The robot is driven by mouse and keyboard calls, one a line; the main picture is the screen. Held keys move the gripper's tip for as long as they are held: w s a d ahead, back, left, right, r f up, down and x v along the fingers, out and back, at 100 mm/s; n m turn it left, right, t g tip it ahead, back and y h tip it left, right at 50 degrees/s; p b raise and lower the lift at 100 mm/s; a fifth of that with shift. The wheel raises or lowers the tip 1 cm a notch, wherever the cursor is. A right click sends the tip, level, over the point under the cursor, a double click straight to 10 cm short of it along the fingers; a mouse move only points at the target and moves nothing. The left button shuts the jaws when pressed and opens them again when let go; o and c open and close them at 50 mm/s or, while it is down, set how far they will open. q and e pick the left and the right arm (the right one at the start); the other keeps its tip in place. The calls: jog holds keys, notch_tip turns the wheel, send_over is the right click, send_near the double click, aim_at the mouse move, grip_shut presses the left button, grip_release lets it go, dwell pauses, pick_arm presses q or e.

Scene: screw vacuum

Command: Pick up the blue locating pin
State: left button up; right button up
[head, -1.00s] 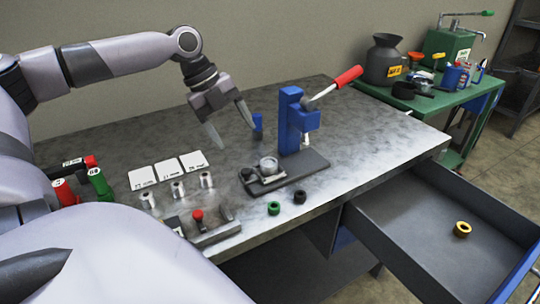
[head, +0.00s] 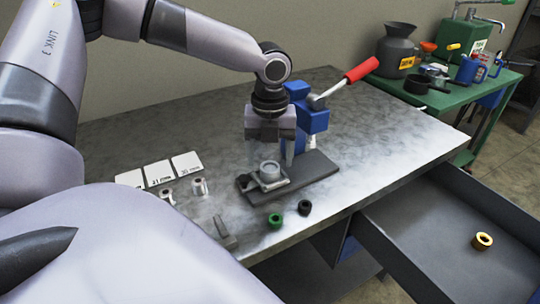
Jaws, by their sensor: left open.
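The blue locating pin, a small upright blue piece left of the press in the earlier view, cannot be made out now; my left gripper and wrist cover that spot. My left gripper (head: 270,156) points down over the table, just left of the blue press (head: 314,120), with its two fingers apart. The fingers are blurred, and I see nothing held between them. I cannot tell how far the fingertips are from the pin. My right gripper is not in view.
The press has a dark base (head: 318,168) and a red-handled lever (head: 361,69). A green ring (head: 275,219) and black ring (head: 305,207) lie near the front edge. An open drawer (head: 425,225) juts out right.

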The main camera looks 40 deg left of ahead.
pick_arm(q)
jog(key=shift+f, duration=0.95)
jog(key=shift+c, duration=0.3)
jog(key=c, duration=1.1)
jog(key=shift+r, duration=0.1)
jog(key=shift+c, duration=0.2)
